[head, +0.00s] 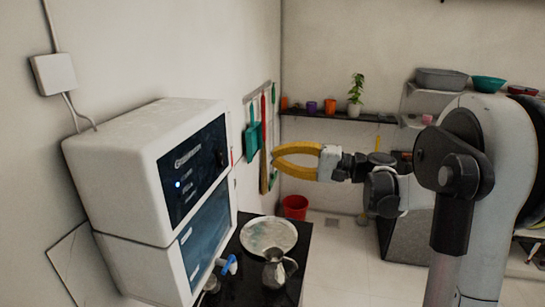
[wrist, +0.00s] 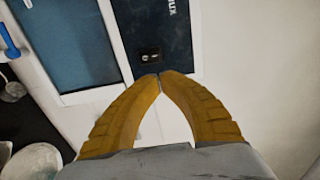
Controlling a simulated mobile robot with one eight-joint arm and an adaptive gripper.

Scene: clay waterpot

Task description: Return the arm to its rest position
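My gripper (head: 275,158) has yellow curved fingers and is held in the air in the middle of the head view, at the end of my outstretched arm. It is to the right of the white water purifier (head: 125,185). In the wrist view, the fingertips of my gripper (wrist: 160,76) come together in front of the purifier's dark panel (wrist: 150,30), with nothing between them. A metal waterpot (head: 276,273) stands upright on the dark counter, below and apart from my gripper.
A round metal plate (head: 268,233) lies behind the pot on the dark counter (head: 248,287). A blue tap (head: 229,265) is at the purifier. A red bucket (head: 295,207) stands on the floor. A shelf (head: 335,117) holds cups and a plant. Open floor lies right of the counter.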

